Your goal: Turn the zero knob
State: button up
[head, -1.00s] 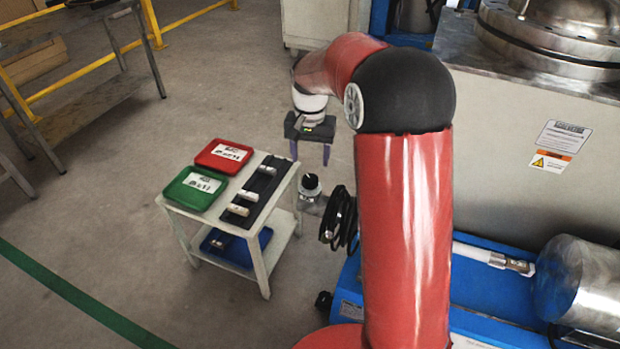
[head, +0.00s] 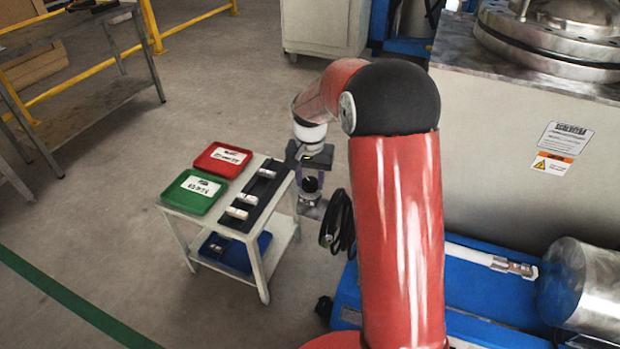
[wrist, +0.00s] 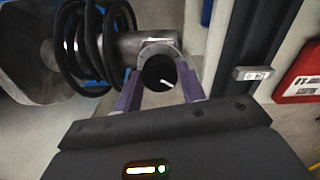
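The zero knob (head: 310,184) is a round black knob with a white pointer line, on a grey metal fitting (head: 310,208) beside the small cart. In the wrist view the knob (wrist: 159,73) sits ahead, with its pointer line slanting. My gripper (head: 310,177) is at the knob, reaching down from above. In the wrist view my gripper's purple fingers (wrist: 160,84) are apart, one on each side of the knob. I cannot tell whether they touch it. The far side of the knob is hidden.
A white cart (head: 256,258) stands just left, carrying a red tray (head: 212,168), a green tray (head: 180,198) and a dark rail with small pale blocks (head: 240,205). Coiled black hose (head: 340,222) hangs close right of the knob. Blue machinery (head: 480,280) lies at right.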

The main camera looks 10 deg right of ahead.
aim_at(310, 181)
jog(key=c, duration=0.5)
jog(key=n+p, duration=0.1)
jog(key=n, duration=0.1)
jog(key=shift+r+n+p, duration=0.15)
jog(key=shift+n+p, duration=0.45)
jog(key=shift+n, duration=0.8)
jog(key=o, duration=1)
notch_tip(310, 181, up, 7)
jog(key=shift+r+p, duration=0.15)
jog(key=shift+p, duration=0.35)
jog(key=shift+r, duration=0.15)
